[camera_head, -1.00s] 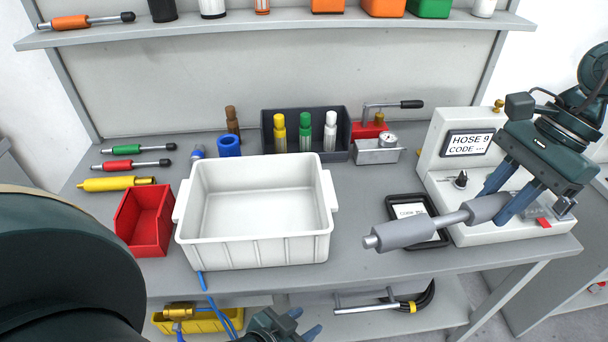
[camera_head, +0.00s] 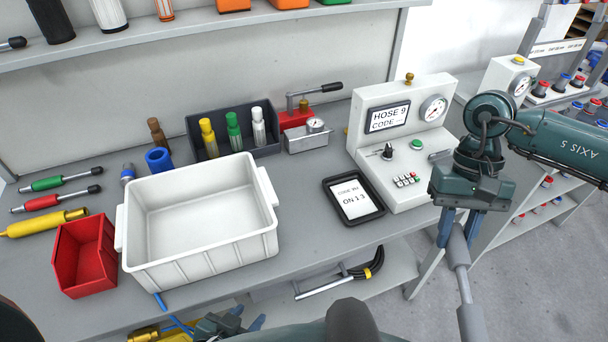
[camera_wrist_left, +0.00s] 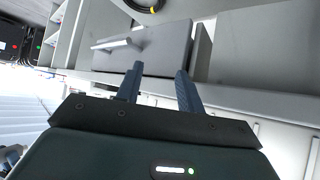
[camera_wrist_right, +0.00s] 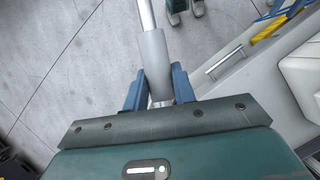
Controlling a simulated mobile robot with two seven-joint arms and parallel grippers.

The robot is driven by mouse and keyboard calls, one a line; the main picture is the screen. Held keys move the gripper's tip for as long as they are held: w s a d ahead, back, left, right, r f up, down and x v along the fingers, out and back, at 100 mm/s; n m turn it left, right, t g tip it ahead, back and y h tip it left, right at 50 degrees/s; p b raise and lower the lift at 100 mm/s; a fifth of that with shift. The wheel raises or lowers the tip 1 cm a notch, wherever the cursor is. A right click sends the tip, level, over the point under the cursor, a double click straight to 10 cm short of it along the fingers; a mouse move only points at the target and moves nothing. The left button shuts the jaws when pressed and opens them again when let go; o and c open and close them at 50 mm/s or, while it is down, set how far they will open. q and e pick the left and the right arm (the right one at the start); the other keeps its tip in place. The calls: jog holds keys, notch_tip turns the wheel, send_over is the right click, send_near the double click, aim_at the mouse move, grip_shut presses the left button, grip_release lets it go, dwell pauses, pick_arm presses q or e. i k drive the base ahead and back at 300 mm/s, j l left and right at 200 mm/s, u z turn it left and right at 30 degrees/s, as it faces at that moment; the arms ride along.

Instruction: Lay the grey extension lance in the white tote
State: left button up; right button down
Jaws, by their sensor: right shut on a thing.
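The grey extension lance (camera_head: 461,255) is held by my right gripper (camera_head: 459,232), off the right front of the bench and well right of the tote. In the right wrist view the fingers (camera_wrist_right: 158,92) are shut on a thick grey section of the lance (camera_wrist_right: 154,60). The lance's lower end runs out of the head view. The white tote (camera_head: 205,250) stands on the bench, its visible inside empty. My left gripper (camera_head: 250,318) is low in front of the bench, partly hidden; in the left wrist view its fingers (camera_wrist_left: 160,85) are apart and empty.
A red bin (camera_head: 86,262) stands left of the tote. A dark tray with a coded card (camera_head: 352,195) and the white test unit (camera_head: 400,150) stand to its right. A dark rack of bottles (camera_head: 265,135) stands behind.

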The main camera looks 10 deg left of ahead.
aim_at(196, 246)
jog(key=i+j+u, duration=0.1)
jog(key=u, duration=0.4)
jog(key=j+u, duration=0.1)
jog(key=u, duration=0.4)
jog(key=i+u, duration=0.2)
jog(key=u, duration=0.3)
